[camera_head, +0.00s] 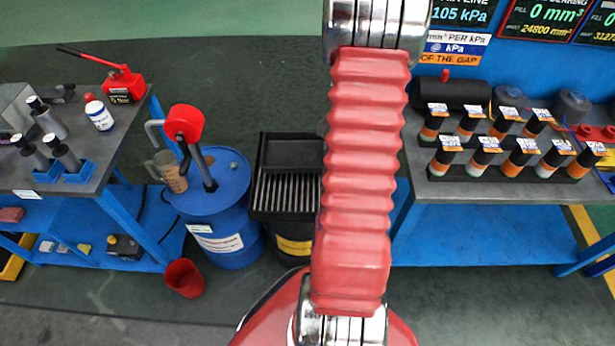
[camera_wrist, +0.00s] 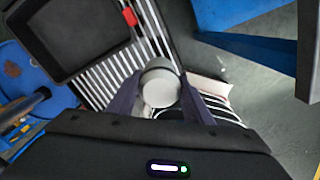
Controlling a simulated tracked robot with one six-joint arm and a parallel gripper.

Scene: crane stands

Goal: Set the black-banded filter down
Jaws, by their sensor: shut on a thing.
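My gripper (camera_wrist: 161,92) is shut on a cylinder with a grey rim and a pale end face, the filter (camera_wrist: 160,87). Its two dark fingers press on either side of it in the wrist view. A dark part shows just below the pale face, but whether it is a black band cannot be told. The filter is held over the slatted grate (camera_wrist: 101,84) of the black drain stand; contact with the slats cannot be judged. In the head view my red arm hides the gripper and filter, and the drain stand (camera_head: 284,152) shows left of the arm.
A blue drum (camera_head: 222,215) with a red-topped pump stands left of the drain stand. The right bench (camera_head: 440,188) carries several banded filters in a black rack. The left bench (camera_head: 75,190) holds grey cylinders in blue holders. A red bucket (camera_head: 184,278) is on the floor.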

